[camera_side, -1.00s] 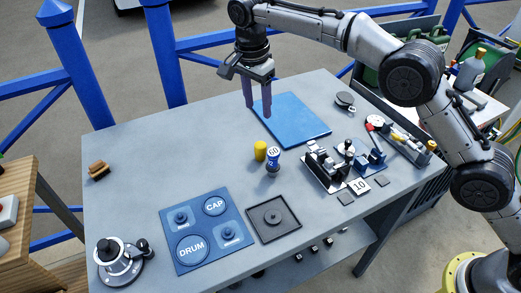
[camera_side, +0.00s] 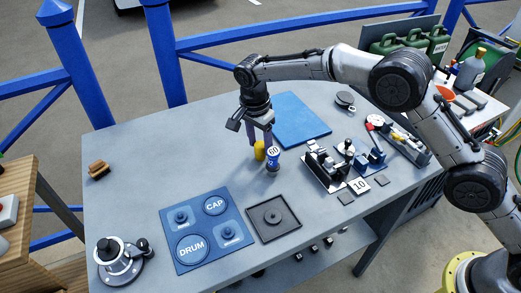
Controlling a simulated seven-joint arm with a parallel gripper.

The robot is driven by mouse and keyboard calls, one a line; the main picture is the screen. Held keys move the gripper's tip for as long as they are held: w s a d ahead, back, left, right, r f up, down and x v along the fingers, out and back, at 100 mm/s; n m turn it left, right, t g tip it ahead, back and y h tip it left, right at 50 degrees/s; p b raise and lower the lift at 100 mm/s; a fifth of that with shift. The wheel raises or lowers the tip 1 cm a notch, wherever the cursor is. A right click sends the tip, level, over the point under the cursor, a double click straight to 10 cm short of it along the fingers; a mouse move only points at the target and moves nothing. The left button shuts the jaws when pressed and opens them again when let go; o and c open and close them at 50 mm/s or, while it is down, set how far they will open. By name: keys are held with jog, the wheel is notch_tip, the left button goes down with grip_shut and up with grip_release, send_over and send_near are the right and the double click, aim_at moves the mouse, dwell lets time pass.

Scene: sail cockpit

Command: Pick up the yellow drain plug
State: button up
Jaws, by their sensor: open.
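The yellow drain plug (camera_side: 259,151) is a small upright yellow cylinder standing on the grey table. It is just left of a blue and white cylinder marked 60 (camera_side: 272,158). The fingertips are low, close around or just behind the top of the plug. I cannot tell from this angle whether they touch it. The plug stands on the table, and its upper part is close to the fingers.
A blue mat (camera_side: 302,120) lies behind my gripper. A blue board with DRUM and CAP places (camera_side: 205,247) and a dark square tray (camera_side: 252,217) lie in front. Black fixtures (camera_side: 324,172) stand to the right.

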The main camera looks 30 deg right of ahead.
notch_tip(320, 180, down, 2)
jog(key=shift+d, duration=0.15)
grip_shut()
dwell(0.3)
